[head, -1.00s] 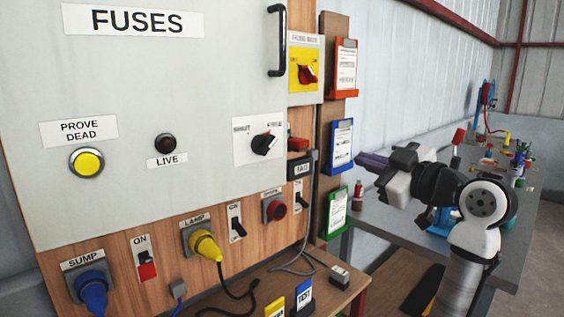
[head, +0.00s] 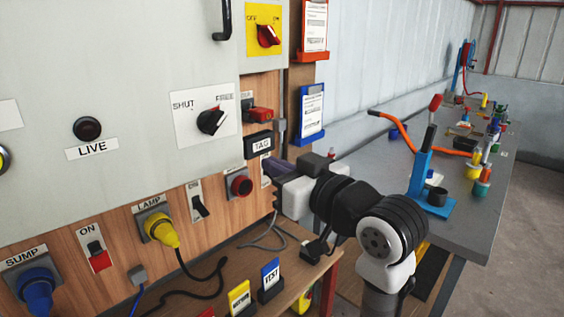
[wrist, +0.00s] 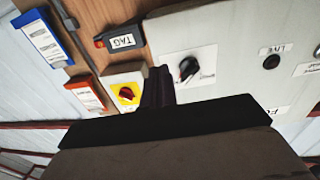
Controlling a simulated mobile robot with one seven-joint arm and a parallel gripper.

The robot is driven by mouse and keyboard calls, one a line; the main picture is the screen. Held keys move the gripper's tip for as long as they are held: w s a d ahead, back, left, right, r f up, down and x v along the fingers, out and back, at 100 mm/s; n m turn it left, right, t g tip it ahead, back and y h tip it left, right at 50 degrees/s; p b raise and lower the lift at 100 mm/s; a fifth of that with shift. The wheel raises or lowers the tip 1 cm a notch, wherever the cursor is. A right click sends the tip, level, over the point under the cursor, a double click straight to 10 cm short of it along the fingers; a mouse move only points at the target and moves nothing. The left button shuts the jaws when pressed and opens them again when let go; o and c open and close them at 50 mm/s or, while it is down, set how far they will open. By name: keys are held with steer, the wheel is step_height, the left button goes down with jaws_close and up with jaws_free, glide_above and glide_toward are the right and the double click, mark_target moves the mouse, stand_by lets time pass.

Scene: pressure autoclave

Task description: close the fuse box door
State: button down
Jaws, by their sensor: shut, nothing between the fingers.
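The fuse box door (head: 140,50) is a large pale grey panel at the upper left of the head view, over a wooden board. It looks nearly flat to the board; I cannot tell whether it sits flush. A black handle (head: 222,18) is near its right edge, cut off at the top. Below it a black SHUT/FREE knob (head: 211,120) appears turned towards FREE; it also shows in the wrist view (wrist: 188,68). My gripper (head: 268,165) is shut and empty, right of the door's lower right corner. In the wrist view its dark fingers (wrist: 157,85) point towards the panel.
A TAG block (head: 259,144) and a red lever (head: 259,114) are close to my gripper. A yellow isolator switch (head: 265,35) is beside the door. Sockets with plugs line the board below. A grey workbench (head: 375,165) with a blue stand (head: 422,175) is right.

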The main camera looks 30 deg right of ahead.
mark_target(234, 144)
steer(key=p+x, duration=0.3)
steer(key=x, duration=0.6)
steer(key=shift+w+r, duration=0.1)
steer(key=shift+w, duration=0.4)
steer(key=shift+a, duration=0.1)
